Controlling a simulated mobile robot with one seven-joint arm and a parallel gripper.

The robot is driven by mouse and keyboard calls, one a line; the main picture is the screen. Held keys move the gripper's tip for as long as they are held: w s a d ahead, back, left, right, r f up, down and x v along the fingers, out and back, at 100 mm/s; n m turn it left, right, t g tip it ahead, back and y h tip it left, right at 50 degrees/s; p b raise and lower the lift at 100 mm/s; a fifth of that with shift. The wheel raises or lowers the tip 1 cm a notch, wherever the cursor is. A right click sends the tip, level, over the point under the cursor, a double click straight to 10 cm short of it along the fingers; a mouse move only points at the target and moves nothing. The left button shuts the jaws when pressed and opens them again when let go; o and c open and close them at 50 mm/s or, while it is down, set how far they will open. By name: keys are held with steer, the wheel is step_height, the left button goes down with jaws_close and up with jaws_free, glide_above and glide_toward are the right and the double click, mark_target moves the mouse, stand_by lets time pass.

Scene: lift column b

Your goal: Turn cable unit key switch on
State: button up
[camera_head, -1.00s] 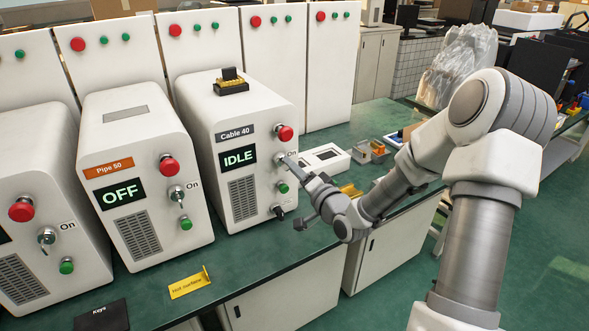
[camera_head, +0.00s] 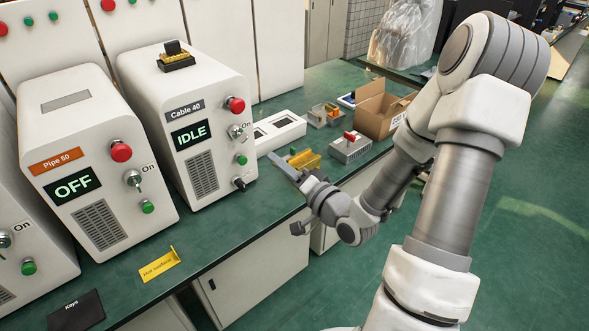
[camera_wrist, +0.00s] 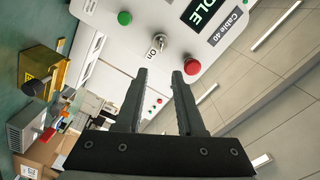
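The white Cable 40 unit (camera_head: 150,90) stands on the green bench, its display (camera_head: 191,134) reading IDLE. Its silver key switch (camera_head: 237,132) sits beside the "On" label, between a red button (camera_head: 235,105) and a green button (camera_head: 241,160). The switch (camera_wrist: 144,46) also shows in the wrist view, too small to tell the exact key angle. My gripper (camera_head: 276,162) is right of the panel, apart from the switch. In the wrist view, my gripper's two fingers (camera_wrist: 160,74) are apart with nothing between them.
The Pipe 50 unit (camera_head: 60,110), reading OFF, stands left of Cable 40. Right of Cable 40 are a white two-window box (camera_head: 279,129), a yellow item (camera_head: 304,160), a grey box with a red switch (camera_head: 350,147) and a cardboard box (camera_head: 383,108). A yellow sign (camera_head: 161,264) lies in front.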

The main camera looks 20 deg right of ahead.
steer(key=shift+p+v, duration=2.5)
steer(key=shift+p, duration=0.45)
